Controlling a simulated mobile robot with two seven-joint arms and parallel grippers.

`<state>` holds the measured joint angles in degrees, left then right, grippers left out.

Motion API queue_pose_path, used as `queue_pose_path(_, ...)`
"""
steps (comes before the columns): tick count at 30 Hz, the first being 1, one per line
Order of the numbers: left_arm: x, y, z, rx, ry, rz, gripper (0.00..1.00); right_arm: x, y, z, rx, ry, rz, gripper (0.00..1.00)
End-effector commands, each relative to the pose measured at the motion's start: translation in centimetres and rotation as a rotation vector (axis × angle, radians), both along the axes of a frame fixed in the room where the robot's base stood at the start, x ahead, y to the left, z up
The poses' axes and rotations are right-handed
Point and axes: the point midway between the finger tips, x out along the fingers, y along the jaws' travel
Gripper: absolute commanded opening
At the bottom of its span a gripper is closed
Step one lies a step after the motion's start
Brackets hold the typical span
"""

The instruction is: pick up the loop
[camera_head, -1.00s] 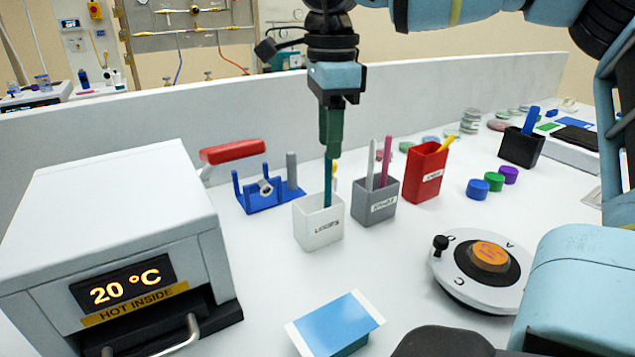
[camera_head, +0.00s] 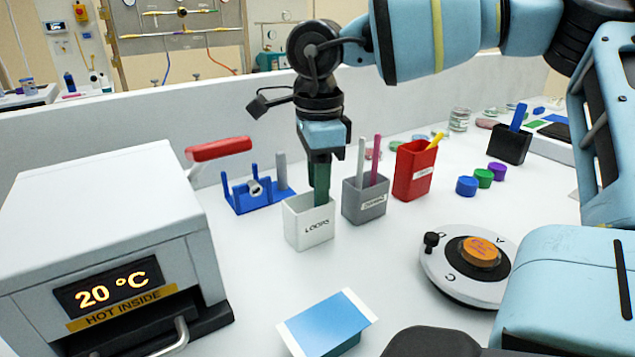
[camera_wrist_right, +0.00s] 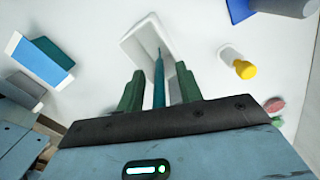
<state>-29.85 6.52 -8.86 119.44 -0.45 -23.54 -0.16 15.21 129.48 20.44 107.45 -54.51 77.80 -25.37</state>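The white cup labelled LOOPS (camera_head: 309,230) stands upright on the bench in the middle of the head view. My right gripper (camera_head: 321,198) points straight down with its green fingers at the cup's mouth. In the right wrist view the loop (camera_wrist_right: 159,80), a thin teal stick, stands in the cup (camera_wrist_right: 143,38). It lies between the two fingers of my right gripper (camera_wrist_right: 158,88), with a gap on each side. The gripper is open. In the head view the fingers hide the loop. My left gripper is not in view.
A grey cup (camera_head: 365,200) with two sticks and a red cup (camera_head: 413,172) stand close to the right. A blue rack (camera_head: 258,194) is behind left, a heater box (camera_head: 110,245) left. A blue-topped box (camera_head: 326,322) and round dial device (camera_head: 468,268) are in front.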

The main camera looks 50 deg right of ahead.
Motion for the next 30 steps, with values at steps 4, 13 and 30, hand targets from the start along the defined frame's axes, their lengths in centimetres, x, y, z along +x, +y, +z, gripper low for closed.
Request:
queue_pose_path(4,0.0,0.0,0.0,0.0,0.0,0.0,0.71,0.0,0.0,-0.1,0.0,-0.001,-0.001,0.36)
queue_pose_path(13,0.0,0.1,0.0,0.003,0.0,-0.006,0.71,0.0,0.0,-0.1,0.0,-0.001,0.0,0.08)
queue_pose_path(30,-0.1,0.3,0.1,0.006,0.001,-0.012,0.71,0.1,0.0,1.7,-0.001,-0.006,-0.001,0.0)
